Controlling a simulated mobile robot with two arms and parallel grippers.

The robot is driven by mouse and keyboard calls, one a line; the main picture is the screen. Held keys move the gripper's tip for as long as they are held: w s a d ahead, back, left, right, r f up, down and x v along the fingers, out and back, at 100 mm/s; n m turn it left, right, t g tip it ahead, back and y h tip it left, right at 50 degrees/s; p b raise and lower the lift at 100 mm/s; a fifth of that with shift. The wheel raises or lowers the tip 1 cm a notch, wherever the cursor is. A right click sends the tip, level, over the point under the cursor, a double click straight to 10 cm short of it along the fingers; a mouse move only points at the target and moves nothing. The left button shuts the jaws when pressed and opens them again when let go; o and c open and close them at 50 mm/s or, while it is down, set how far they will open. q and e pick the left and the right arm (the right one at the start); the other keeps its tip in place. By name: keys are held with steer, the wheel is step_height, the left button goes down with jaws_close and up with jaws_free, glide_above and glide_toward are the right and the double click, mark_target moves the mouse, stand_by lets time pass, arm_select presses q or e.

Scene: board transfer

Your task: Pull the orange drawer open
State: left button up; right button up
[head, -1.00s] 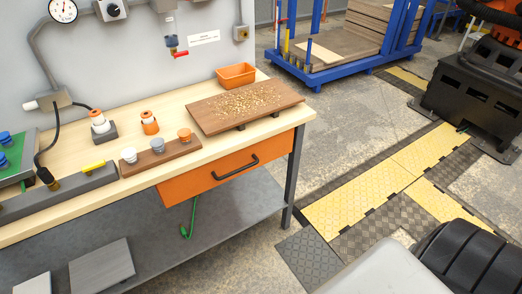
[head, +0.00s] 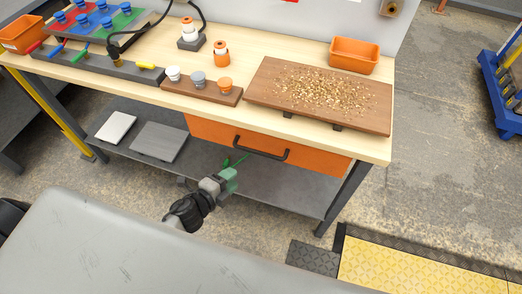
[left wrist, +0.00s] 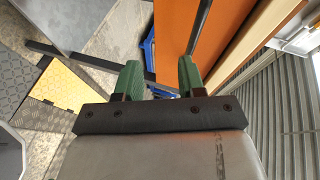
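The orange drawer (head: 310,158) is under the workbench top, and its front looks flush with the bench. Its dark bar handle (head: 262,154) runs across the front. My left gripper (head: 231,173) has green fingers and is in front of the drawer, a little left of and below the handle, apart from it in the head view. In the left wrist view the two green fingers (left wrist: 158,78) stand apart with nothing between them. The orange drawer front (left wrist: 225,30) and the dark handle (left wrist: 200,25) show beyond the right-hand finger. My right gripper is not in view.
The bench top (head: 215,60) holds a brown board (head: 260,88) with a pile of grains, an orange bin (head: 354,55) and a wooden strip with several knobs. Grey plates lie on the lower shelf (head: 270,188). A dark bench leg (head: 345,195) stands right of the drawer.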

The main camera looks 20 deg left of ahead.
mark_target(259, 151)
arm_select(q)
steer(key=w+d, duration=0.2)
steer(key=w, duration=0.1)
steer(key=w+d+r+m, duration=0.1)
steer(key=w+d, duration=0.1)
steer(key=w, duration=0.2)
steer(key=w+d+r+m+h, duration=0.1)
steer(key=w, duration=0.2)
steer(key=shift+w+d+r+t, duration=0.15)
steer(key=shift+d+t, duration=0.15)
steer(key=shift+d, duration=0.1)
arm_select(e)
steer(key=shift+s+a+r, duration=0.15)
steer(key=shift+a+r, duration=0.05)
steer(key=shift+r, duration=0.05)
arm_select(q)
steer(key=shift+c, duration=0.3)
jaws_close()
